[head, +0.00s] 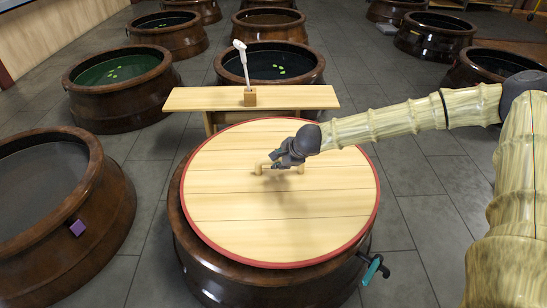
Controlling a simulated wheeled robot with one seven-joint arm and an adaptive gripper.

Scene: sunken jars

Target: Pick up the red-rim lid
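The red-rim lid (230,222) is a round, pale plank disc with a thin red edge. It lies on top of a dark brown jar (215,270) in the middle of the head view and covers its mouth. A small wooden bar handle (261,167) stands near the lid's centre. My gripper (278,162) reaches in from the right and is at the handle, overlapping its middle in this view. The gripper hides part of the handle, and I cannot tell whether its fingers are closed around the bar.
A wooden bench (205,99) stands just behind the lid, with a small block and pale upright handle (242,70) on it. Open jars stand to the left (40,190) and behind (115,85). A teal-handled item (373,270) is at the jar's right side. Grey tile floor lies between jars.

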